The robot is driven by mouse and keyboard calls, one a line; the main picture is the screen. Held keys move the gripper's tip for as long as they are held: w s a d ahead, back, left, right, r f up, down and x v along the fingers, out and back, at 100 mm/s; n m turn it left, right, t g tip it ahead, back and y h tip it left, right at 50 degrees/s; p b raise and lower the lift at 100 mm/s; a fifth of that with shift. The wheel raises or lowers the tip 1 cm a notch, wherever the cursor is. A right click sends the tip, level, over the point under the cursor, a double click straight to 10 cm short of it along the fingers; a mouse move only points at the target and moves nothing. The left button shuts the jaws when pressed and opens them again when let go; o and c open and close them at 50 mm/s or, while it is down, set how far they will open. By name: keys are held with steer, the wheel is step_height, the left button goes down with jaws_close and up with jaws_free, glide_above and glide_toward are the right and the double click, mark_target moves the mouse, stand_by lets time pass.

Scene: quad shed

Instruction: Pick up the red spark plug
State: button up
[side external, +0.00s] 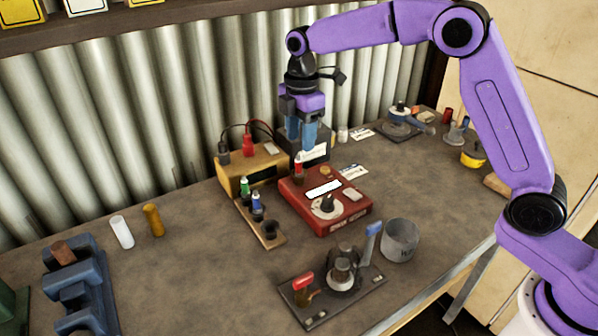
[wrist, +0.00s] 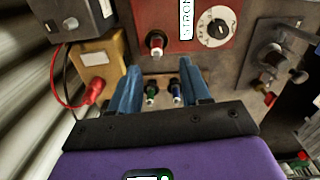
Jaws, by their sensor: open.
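The red spark plug (side external: 298,168) stands upright at the back left corner of the red tester box (side external: 345,222). In the wrist view the plug (wrist: 156,42) shows end-on, beyond the fingertips and roughly in line with the gap between them. My gripper (side external: 301,143) points down above the plug, with its blue fingers apart and nothing between them. The fingers also show in the wrist view (wrist: 160,65). In the side view the fingertips are close to the plug's red top; whether they overlap it in height I cannot tell.
A green plug (side external: 244,188) and a blue plug (side external: 257,204) stand in a wooden rack (side external: 270,238) left of the box. A yellow battery box (side external: 240,170) with cables and a dark box stand close behind. A metal can (side external: 400,240) and a clamp plate are in front.

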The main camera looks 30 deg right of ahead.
mark_target(298, 159)
steer(key=f, duration=0.7)
steer(key=shift+w+a+f, duration=0.1)
steer(key=shift+w+f, duration=0.05)
steer(key=shift+w, duration=0.2)
jaws_close()
